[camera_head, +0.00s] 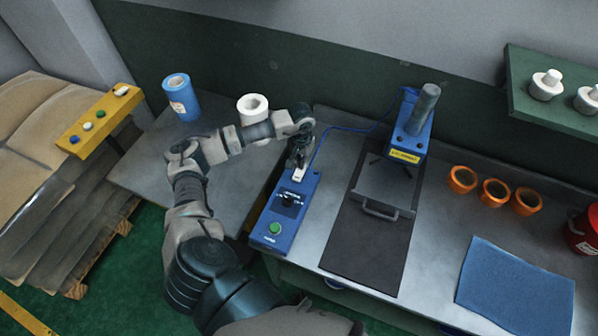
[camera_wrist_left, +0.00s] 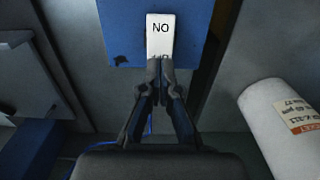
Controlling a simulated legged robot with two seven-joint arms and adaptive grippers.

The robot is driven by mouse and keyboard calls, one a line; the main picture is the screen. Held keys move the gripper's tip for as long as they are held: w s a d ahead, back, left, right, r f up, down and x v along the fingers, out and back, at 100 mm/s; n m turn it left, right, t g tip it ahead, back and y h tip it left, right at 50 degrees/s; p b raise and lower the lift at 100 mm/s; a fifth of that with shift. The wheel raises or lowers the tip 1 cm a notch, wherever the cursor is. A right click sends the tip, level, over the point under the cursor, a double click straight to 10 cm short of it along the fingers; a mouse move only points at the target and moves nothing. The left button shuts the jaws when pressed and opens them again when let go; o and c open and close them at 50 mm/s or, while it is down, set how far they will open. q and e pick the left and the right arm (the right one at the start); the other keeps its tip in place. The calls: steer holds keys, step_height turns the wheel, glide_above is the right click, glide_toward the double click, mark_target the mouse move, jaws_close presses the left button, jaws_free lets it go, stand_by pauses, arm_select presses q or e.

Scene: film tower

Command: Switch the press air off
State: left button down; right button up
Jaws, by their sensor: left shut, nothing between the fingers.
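The blue control box (camera_head: 283,222) stands on the bench, with a green button (camera_head: 275,229) near its front, a black knob (camera_head: 288,199) mid-panel and a white switch (camera_head: 299,175) at its far end. In the left wrist view the white switch (camera_wrist_left: 160,32) bears letters that read "NO" from this side; a second line is partly hidden by my fingertips. My left gripper (camera_head: 297,164) is shut and empty, its tips (camera_wrist_left: 161,64) at the switch's near edge in that view; I cannot tell whether they touch. The blue press (camera_head: 410,140) stands behind a dark plate with a handle. My right gripper is out of view.
A blue roll (camera_head: 180,98) and a white roll (camera_head: 252,107) stand at the back left. A yellow button panel (camera_head: 100,119) is at far left. Orange rings (camera_head: 494,191), a blue cloth (camera_head: 515,288) and a red can (camera_head: 585,230) lie right. A blue cable runs behind the box.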

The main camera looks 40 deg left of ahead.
arm_select(q)
steer(key=shift+f+b, duration=0.9)
steer(key=shift+f, duration=0.2)
stand_by(0.5)
steer(key=shift+r, duration=0.1)
steer(key=shift+r+p, duration=1.95)
steer(key=shift+r, duration=1.5)
